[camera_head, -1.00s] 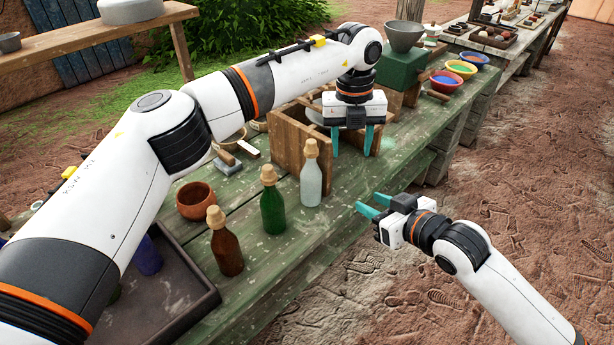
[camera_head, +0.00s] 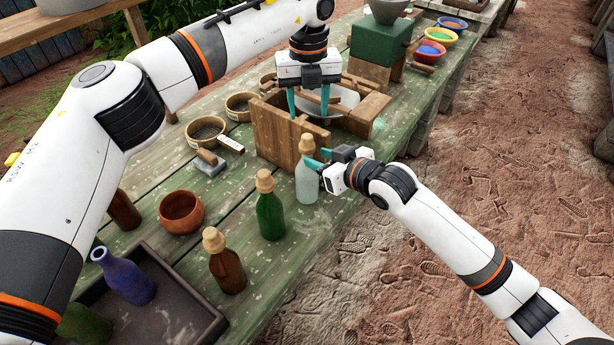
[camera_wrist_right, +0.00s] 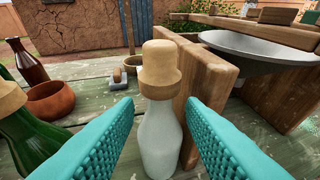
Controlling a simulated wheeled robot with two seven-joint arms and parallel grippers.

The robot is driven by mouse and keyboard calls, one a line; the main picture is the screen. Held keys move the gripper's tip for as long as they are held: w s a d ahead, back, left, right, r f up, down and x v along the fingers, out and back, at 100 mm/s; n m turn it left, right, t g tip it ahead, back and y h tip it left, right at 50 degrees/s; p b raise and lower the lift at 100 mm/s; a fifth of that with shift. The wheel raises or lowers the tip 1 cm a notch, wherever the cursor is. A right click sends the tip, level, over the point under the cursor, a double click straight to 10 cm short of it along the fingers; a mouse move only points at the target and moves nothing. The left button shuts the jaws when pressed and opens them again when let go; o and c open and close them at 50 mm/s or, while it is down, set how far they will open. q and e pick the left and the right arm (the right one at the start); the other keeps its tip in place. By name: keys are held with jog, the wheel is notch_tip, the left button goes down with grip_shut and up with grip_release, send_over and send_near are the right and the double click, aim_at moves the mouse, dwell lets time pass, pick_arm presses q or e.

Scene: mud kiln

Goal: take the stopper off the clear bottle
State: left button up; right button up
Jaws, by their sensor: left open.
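The clear bottle (camera_head: 307,186) stands upright on the green table with a tan stopper (camera_head: 306,145) in its neck. In the right wrist view the bottle (camera_wrist_right: 160,145) is centred and its stopper (camera_wrist_right: 160,68) rises above my fingertips. My right gripper (camera_head: 320,158) is open, its teal fingers at the bottle's upper part. In the wrist view the fingers show on both sides of the bottle with gaps; whether they reach around it I cannot tell. My left gripper (camera_head: 308,102) is open and points down over the wooden box behind the bottle.
A stoppered green bottle (camera_head: 270,214) and a stoppered brown bottle (camera_head: 227,268) stand to the left. The wooden box (camera_head: 275,135) is close behind the clear bottle. A clay bowl (camera_head: 181,211) and a dark tray (camera_head: 190,323) are farther left.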

aim_at(311, 156)
jog(key=shift+x, duration=2.75)
jog(key=shift+c, duration=0.6)
grip_shut()
